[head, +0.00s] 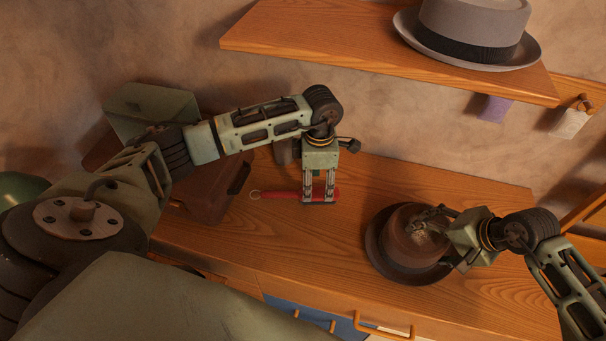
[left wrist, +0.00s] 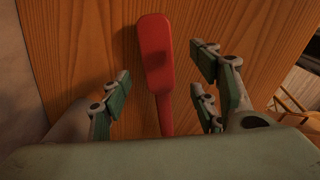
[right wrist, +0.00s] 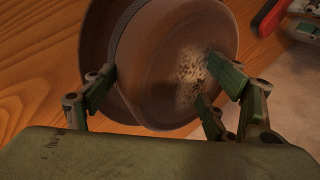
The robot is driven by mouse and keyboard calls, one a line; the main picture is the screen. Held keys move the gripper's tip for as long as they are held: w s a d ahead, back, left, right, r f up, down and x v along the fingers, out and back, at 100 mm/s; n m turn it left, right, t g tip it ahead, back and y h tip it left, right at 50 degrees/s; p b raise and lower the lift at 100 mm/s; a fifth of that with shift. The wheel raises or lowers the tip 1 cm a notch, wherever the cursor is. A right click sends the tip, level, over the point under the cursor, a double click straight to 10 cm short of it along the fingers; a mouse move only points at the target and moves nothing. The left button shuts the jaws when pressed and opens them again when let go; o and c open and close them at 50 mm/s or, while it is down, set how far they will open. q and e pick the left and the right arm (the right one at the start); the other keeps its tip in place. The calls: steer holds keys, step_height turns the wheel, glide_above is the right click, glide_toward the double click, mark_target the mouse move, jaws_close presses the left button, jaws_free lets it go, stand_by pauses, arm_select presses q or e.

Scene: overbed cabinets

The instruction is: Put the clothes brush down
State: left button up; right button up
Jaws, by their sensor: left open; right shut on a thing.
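The red clothes brush (head: 275,196) lies on the wooden cabinet top with a small ring at its left end. In the left wrist view the brush (left wrist: 155,55) points away from me with its smooth red back upward. My left gripper (head: 320,202) is open over the brush, its fingers on either side in the left wrist view (left wrist: 160,100). My right gripper (head: 440,235) is shut on the crown of a brown hat (head: 405,235). The hat (right wrist: 165,60) has a pale mottled patch on its crown. I cannot tell whether the hat's brim touches the wood.
A brown case (head: 205,190) stands left of the brush. A grey hat (head: 475,25) sits on a wooden shelf (head: 350,40) above. Tags hang from pegs at right. A drawer with blue contents (head: 320,315) is below the front edge. Wood between brush and brown hat is clear.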

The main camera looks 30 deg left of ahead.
mark_target(317, 193)
arm_select(q)
step_height(317, 193, down, 6)
steer(key=shift+r, duration=0.15)
steer(key=shift+c, duration=0.4)
jaws_close()
